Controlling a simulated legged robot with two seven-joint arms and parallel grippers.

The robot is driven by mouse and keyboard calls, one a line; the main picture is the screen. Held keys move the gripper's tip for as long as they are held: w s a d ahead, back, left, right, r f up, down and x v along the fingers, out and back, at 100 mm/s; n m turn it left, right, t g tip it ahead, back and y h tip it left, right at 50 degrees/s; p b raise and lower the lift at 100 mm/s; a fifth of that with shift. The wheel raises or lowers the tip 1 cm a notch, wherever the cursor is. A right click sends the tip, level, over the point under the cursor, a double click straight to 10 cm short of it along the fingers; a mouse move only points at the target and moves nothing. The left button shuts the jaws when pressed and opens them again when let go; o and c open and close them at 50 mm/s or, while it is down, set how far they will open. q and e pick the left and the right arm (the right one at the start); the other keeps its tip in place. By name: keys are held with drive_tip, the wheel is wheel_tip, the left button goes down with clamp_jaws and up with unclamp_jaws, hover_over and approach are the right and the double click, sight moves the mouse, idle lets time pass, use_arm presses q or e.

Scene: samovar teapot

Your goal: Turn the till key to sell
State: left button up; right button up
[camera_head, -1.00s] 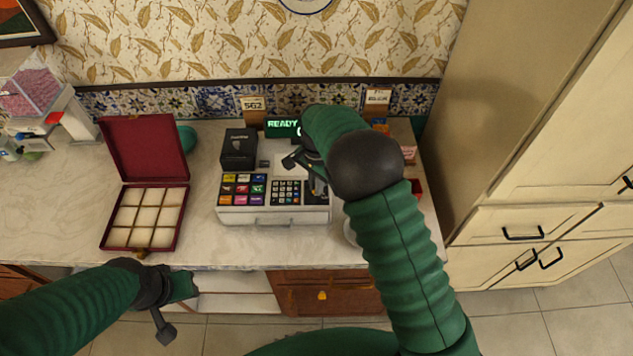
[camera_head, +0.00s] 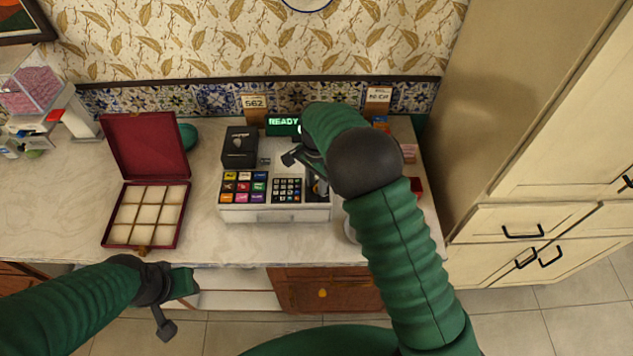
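The white till (camera_head: 275,213) stands on the counter, with coloured keys (camera_head: 243,187) at its left and a black number pad (camera_head: 287,189) beside them. Its green display (camera_head: 283,126) reads READY. My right gripper (camera_head: 304,170) is over the right part of the till, with one dark finger pointing left. A small dark part shows beneath it, but I cannot make out the till key; the hand and arm hide much of that area. My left gripper (camera_head: 168,308) is low at the left, in front of the counter edge, away from the till. I cannot tell how far either gripper is open.
An open red box (camera_head: 184,215) with pale compartments stands left of the till. A black box (camera_head: 240,147) sits on the till's back left. Price cards (camera_head: 255,103) stand behind. A tall cabinet (camera_head: 500,130) closes off the right. Bare counter (camera_head: 50,205) lies at far left.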

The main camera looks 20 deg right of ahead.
drive_tip(key=shift+r, duration=0.1)
wheel_tip(320, 180, up, 17)
drive_tip(key=b, duration=0.1)
drive_tip(key=shift+f, duration=0.2)
